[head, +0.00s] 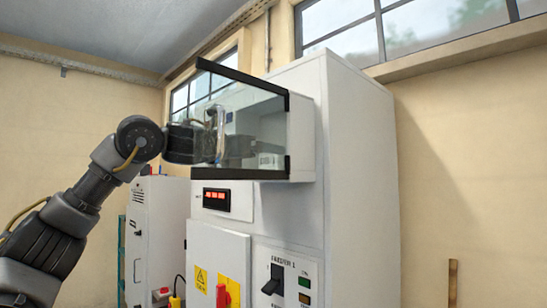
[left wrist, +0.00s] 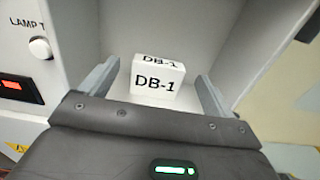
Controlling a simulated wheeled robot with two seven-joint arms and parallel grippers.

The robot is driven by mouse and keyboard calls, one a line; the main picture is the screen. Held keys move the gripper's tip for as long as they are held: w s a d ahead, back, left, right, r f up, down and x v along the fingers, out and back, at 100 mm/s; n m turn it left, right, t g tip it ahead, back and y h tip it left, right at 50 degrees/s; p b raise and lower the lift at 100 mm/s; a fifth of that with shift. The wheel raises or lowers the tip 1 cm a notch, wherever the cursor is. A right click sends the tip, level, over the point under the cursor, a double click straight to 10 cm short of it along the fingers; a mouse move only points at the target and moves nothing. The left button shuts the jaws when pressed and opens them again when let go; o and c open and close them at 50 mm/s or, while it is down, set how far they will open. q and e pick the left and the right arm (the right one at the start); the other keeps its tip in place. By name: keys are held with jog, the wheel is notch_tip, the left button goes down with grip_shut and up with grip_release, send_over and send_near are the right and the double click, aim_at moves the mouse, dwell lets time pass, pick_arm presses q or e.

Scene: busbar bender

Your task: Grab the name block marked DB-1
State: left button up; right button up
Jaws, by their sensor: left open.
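The white name block marked DB-1 (left wrist: 157,82) sits inside a light-coloured box-like compartment in the left wrist view, its label facing my gripper. My left gripper (left wrist: 155,88) is open, with one finger on each side of the block and visible gaps to it. In the head view my left gripper (head: 240,150) shows through the clear pane, at the compartment on the tall cabinet. A small white shape behind the pane looks like the block (head: 268,160), but its label cannot be read there. My right gripper is not in view.
The clear pane (head: 255,120) with black edges stands out from the white compartment (head: 302,140), close to my left gripper. The tall white cabinet (head: 358,170) carries a red display (head: 216,199) and switches below. In the left wrist view, compartment walls flank the fingers.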

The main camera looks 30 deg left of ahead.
pick_arm(q)
jog(key=shift+r+p, duration=0.15)
jog(key=shift+p, duration=0.15)
jog(key=p+x, duration=0.3)
jog(key=x, duration=0.1)
jog(key=shift+w+p, duration=0.3)
jog(key=shift+p, duration=0.05)
jog(key=shift+w+d+f, duration=0.2)
jog(key=shift+w+f, duration=0.1)
jog(key=shift+s, duration=0.25)
jog(key=shift+c, duration=0.4)
jog(key=shift+a, duration=0.1)
jog(key=shift+c, duration=1.2)
jog(key=c, duration=0.7)
